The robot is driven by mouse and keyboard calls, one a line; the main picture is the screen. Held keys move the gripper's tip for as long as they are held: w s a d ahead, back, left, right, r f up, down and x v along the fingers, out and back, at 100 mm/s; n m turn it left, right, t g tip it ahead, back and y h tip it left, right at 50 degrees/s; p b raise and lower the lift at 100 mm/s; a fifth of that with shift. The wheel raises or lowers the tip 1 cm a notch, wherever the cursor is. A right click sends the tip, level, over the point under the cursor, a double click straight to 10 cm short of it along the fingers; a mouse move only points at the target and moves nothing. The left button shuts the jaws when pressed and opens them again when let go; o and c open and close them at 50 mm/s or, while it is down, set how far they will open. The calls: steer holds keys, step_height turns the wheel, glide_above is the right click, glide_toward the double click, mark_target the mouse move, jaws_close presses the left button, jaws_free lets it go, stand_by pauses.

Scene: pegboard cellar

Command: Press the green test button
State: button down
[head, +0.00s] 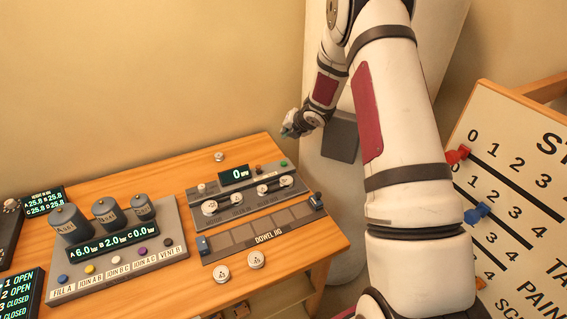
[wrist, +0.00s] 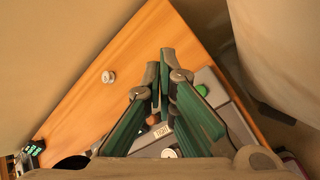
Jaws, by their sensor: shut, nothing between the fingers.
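The green button (head: 283,163) is a small round cap at the right end of the top face of a grey console (head: 262,208) with a "0" display. In the wrist view, a small green spot (wrist: 202,89) beside the right finger looks like this button. My gripper (head: 290,129) is above and behind the console's right end, apart from the button in the head view. In the wrist view its green-padded fingers (wrist: 163,62) are shut and empty, and they cover part of the console.
A dark red button (head: 258,168) sits left of the green one. White knobs (head: 262,189) stand along the console. A dowel jig (head: 262,232) lies in front, and a canister panel (head: 115,250) to the left. A loose white knob (wrist: 108,77) stands on bare wood.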

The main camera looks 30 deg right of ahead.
mark_target(286, 162)
steer(key=shift+s+f+n, duration=0.1)
steer(key=shift+f+n, duration=0.2)
steer(key=shift+f, duration=0.1)
steer(key=shift+f, duration=0.1)
steer(key=shift+f+b, duration=0.8)
steer(key=shift+f, duration=3.5)
steer(key=shift+f, duration=0.4)
steer(key=shift+f, duration=0.45)
steer(key=shift+r+p, duration=0.3)
steer(key=shift+r, duration=0.55)
